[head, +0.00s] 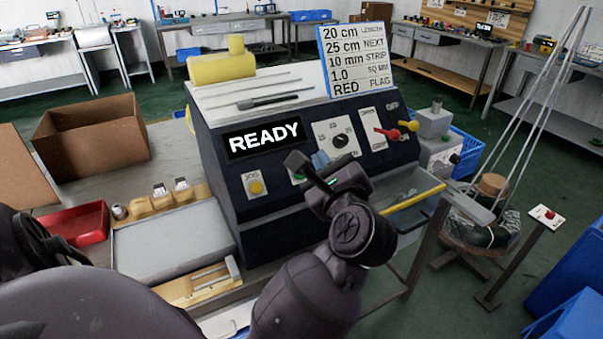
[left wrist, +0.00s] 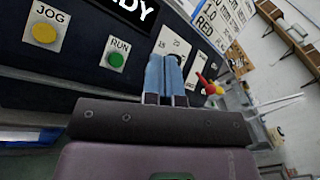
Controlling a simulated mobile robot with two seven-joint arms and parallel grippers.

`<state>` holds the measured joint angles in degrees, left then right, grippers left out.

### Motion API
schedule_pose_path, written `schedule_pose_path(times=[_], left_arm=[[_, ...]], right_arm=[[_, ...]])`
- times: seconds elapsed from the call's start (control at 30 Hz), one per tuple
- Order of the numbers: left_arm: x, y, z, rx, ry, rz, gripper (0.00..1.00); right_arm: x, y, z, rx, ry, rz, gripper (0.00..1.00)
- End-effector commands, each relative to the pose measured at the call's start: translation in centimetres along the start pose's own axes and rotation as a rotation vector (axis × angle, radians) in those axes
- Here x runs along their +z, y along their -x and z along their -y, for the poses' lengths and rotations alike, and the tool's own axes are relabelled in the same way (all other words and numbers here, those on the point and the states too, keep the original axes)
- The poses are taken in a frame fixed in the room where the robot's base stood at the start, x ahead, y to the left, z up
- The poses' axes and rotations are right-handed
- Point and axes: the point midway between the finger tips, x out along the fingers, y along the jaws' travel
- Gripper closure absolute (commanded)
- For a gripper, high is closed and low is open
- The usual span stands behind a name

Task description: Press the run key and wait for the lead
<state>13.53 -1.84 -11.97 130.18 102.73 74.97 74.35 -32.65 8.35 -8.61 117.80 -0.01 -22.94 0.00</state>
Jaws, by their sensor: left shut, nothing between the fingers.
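The dark machine (head: 215,150) has a lit display (head: 264,136) reading READY. On its front panel the green RUN key (left wrist: 117,60) shows clear and unpressed-on in the left wrist view, left of my fingers; in the head view my gripper mostly hides it. The yellow JOG key (head: 256,188) is to its left, also in the left wrist view (left wrist: 44,33). My left gripper (head: 321,160) is in front of the panel, its blue fingers (left wrist: 165,77) shut together and empty. Whether the fingertips touch the panel I cannot tell. My right gripper is not in view. No lead is visible.
A dial (head: 340,140) and red and yellow levers (head: 388,134) are right of my gripper. An outlet tray with a yellow edge (head: 415,200) juts out at the machine's right. A red tray (head: 78,224) and cardboard box (head: 90,140) stand on the left.

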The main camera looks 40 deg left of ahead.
Motion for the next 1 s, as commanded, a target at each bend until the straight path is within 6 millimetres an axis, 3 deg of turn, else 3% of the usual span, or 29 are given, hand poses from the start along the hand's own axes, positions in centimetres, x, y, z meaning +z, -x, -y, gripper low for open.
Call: schedule_pose_path(times=[0.33,1.0], left_arm=[[-0.6,-0.6,-0.5,-0.001,-0.006,0.001,1.0],[-4.3,-5.6,-4.2,0.0,-0.006,0.0,1.0]], right_arm=[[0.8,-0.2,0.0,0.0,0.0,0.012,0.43],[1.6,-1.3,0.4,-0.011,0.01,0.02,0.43]])
